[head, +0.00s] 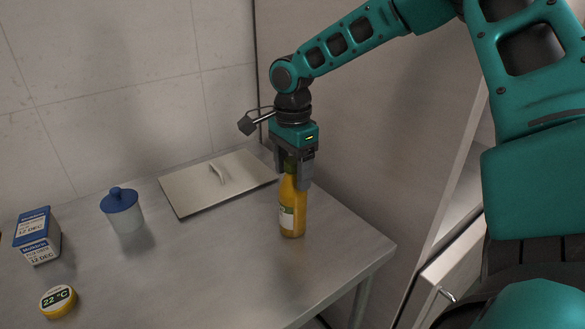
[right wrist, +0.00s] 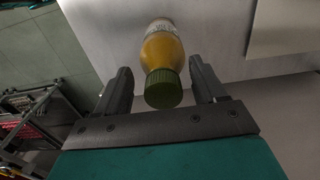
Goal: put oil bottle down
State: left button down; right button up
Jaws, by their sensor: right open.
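The oil bottle (head: 291,212) is yellow-orange with a pale label and a green cap. It stands upright on the grey metal table (head: 200,270), near its right edge. My right gripper (head: 293,180) points down over the bottle's top, with a finger on each side of the cap. In the right wrist view the bottle (right wrist: 161,50) lies between the open fingers of the gripper (right wrist: 162,85), with a gap on both sides of the cap. My left gripper is not in view.
A flat metal lid with a handle (head: 190,194) lies at the back, left of the bottle. A tall panel (head: 350,120) rises behind. The table's front middle is clear.

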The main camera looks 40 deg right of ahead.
notch_tip(320, 180, up, 12)
jog(key=shift+p, duration=0.3)
dwell(0.7)
